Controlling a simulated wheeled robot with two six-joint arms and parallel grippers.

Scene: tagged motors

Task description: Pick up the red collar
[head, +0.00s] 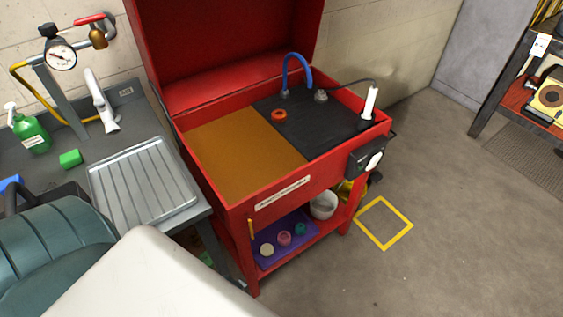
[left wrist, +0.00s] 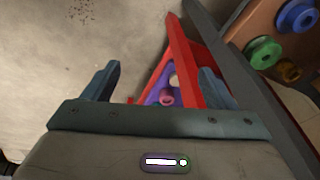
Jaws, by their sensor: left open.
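The red collar (head: 279,115) is a small orange-red ring. It lies on the black mat (head: 325,140) inside the red wash cabinet, near the mat's left edge. My left gripper (left wrist: 158,85) shows only in the left wrist view. Its two dark fingers are wide apart with nothing held between them. It is away from the red collar, which does not show in that view. Past the fingers are floor and part of the red stand. My right gripper is in neither view.
The cabinet's red front wall (head: 290,190) and raised lid (head: 225,45) border the basin. A blue hose (head: 298,62) and a white bottle (head: 370,101) stand behind and right of the collar. Below, a purple tray (head: 284,238) holds several small round parts. A ribbed drainboard (head: 143,184) is at left.

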